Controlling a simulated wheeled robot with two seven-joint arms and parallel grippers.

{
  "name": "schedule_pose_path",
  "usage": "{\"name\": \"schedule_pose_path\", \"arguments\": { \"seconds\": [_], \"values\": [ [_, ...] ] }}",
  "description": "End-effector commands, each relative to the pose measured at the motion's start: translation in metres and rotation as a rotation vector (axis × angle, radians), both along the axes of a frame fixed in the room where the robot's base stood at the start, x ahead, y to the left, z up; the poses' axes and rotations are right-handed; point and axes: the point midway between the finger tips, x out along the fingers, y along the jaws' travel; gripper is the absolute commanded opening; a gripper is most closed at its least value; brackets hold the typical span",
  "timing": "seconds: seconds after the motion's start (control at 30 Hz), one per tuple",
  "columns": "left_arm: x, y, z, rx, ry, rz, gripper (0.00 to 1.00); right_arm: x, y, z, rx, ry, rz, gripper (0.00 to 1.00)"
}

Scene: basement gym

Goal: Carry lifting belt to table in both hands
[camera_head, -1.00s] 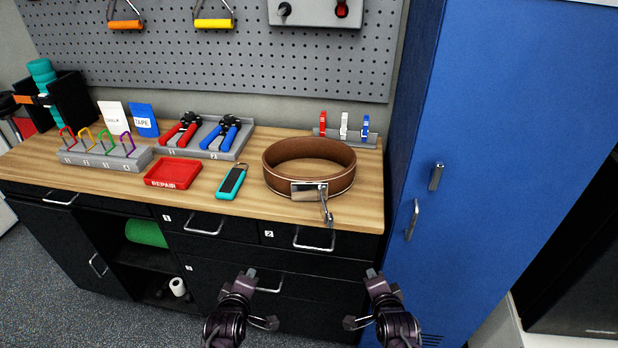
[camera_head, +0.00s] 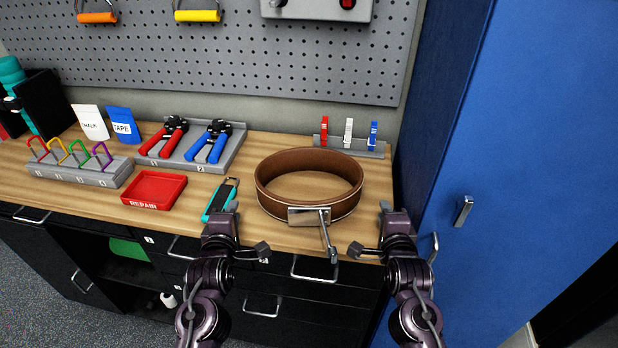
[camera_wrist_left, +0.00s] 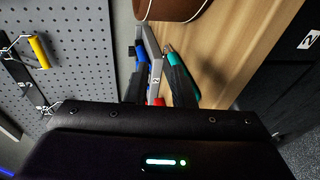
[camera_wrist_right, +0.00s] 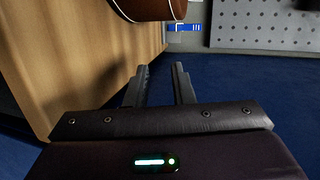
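The brown lifting belt (camera_head: 308,212) stands on its edge as a closed ring on the wooden bench top (camera_head: 100,203), with its metal buckle (camera_head: 310,216) and lever at the front. My left gripper (camera_head: 248,228) is open and empty, in front and left of the belt. My right gripper (camera_head: 370,228) is open and empty, in front and right of it. Neither appears to touch the belt. The belt's edge shows at the top of the left wrist view (camera_wrist_left: 178,9) and of the right wrist view (camera_wrist_right: 150,9), beyond the fingers. No separate table is in view.
A teal-edged device (camera_head: 219,201) lies just beyond my left gripper. A red repair tray (camera_head: 153,189), a carabiner rack (camera_head: 80,170) and a plier tray (camera_head: 232,150) are further left. A clip rack (camera_head: 366,149) stands behind the belt. A blue locker (camera_head: 510,180) closes off the right side.

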Motion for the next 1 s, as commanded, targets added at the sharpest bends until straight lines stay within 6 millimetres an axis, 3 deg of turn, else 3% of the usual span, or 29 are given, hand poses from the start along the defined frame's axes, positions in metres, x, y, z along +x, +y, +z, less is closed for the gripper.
{"name": "schedule_pose_path", "arguments": {
  "seconds": [0.27, 0.43, 1.0],
  "values": [
    [0.001, 0.000, -0.001, 0.000, 0.001, 0.000, 0.22, 0.001, 0.000, 0.000, -0.001, 0.000, 0.000, 0.22],
    [0.013, 0.000, -0.003, 0.002, 0.000, -0.001, 0.22, 0.013, 0.000, -0.003, -0.002, 0.000, 0.001, 0.22],
    [0.116, 0.000, -0.029, 0.002, 0.001, -0.001, 0.22, 0.116, 0.000, -0.029, -0.003, 0.000, 0.001, 0.22]
  ]
}}
